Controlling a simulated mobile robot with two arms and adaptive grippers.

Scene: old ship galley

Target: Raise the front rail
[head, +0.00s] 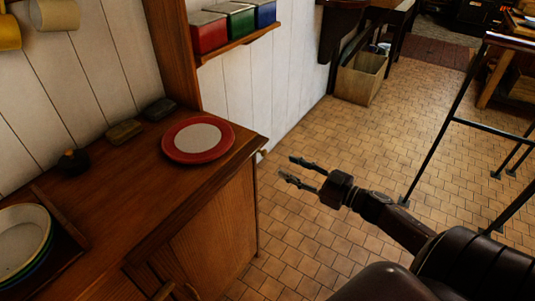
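The wooden counter (130,185) runs along the left, with its front edge toward the open floor. I see no upright rail along that edge, and I cannot make out the front rail for certain. A small pale knob or peg (262,154) shows by the counter's far right corner. My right gripper (288,167) is over the floor to the right of the counter, apart from it. Its two fingers are spread with nothing between them. My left gripper is not in view.
A red-rimmed plate (198,141) lies near the counter's far end. Stacked dishes (22,240) sit in a wooden holder at left. Red, green and blue tins stand on a shelf (240,45). A black metal frame (440,145) stands at right. Tiled floor between is clear.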

